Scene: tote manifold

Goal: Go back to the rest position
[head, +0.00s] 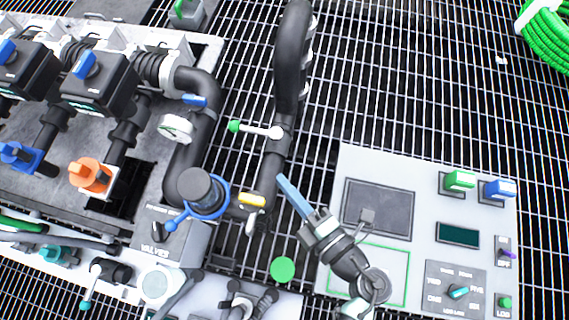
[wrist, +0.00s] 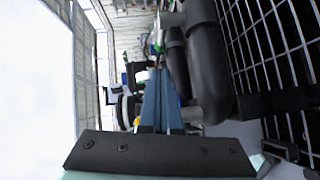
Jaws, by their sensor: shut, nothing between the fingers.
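My gripper (head: 283,181) is in the middle of the head view, with long blue fingers pointing up and left. The fingers are together and hold nothing. The pipes behind the fingers are partly hidden.
A manifold with black pipes, an orange valve (head: 90,175) and a blue-ringed valve (head: 204,193) fills the left. A white control panel (head: 425,175) stands at right. A green-tipped lever (head: 255,130) sticks out from the pipe. Open grating lies at upper right, with a green hose coil (head: 545,38).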

